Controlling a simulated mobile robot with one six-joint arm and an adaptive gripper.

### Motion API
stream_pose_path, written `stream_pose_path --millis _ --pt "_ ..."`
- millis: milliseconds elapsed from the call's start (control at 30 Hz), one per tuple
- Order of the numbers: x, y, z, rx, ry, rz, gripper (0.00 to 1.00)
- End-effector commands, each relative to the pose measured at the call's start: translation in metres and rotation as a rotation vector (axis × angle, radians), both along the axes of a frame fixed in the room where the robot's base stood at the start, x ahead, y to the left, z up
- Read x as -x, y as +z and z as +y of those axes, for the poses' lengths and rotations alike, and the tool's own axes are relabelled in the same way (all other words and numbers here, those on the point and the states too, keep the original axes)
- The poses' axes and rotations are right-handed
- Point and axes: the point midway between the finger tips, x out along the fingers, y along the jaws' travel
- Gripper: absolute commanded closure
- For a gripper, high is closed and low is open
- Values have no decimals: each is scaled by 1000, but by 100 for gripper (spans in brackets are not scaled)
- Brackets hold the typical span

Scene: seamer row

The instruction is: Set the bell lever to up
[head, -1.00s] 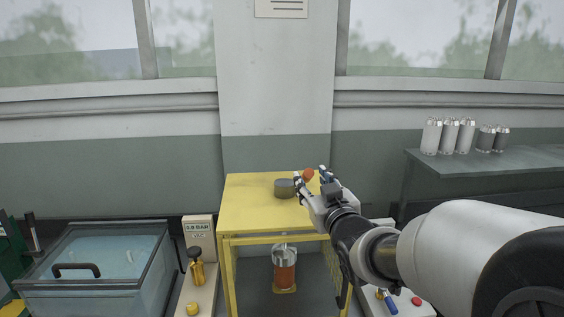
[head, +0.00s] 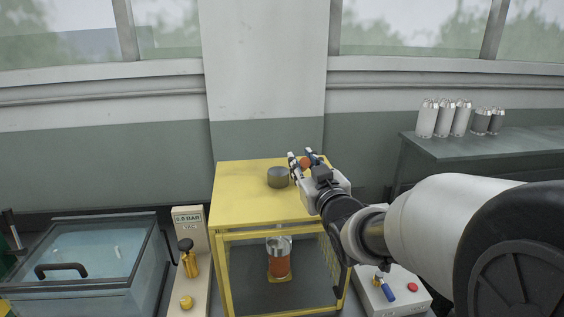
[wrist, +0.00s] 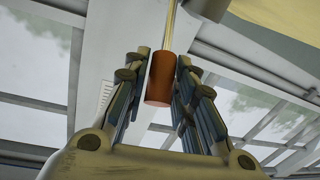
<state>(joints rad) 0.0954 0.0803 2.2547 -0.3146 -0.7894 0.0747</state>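A lever with an orange-red cylindrical grip on a thin rod (wrist: 171,18) shows in the wrist view; I take it as the bell lever. In the head view the grip (head: 305,163) shows at the back right of the yellow stand's top (head: 245,207), partly hidden by my gripper (head: 301,157). My gripper is open around the grip, also in the wrist view (wrist: 163,95). The lever's pivot and exact angle are not clear.
A grey round pot (head: 278,178) stands on the yellow top, left of my fingers. A can of orange contents (head: 279,260) is inside the stand. A box with a blue-handled lever (head: 386,289) and red button is right; a glass-lidded tank (head: 85,255) is left.

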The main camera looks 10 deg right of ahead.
Motion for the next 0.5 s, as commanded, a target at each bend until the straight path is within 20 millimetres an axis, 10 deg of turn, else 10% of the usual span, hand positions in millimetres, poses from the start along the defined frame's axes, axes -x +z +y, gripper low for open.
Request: stream_pose_path --millis 500 --pt "0 0 0 0 0 -1 100"
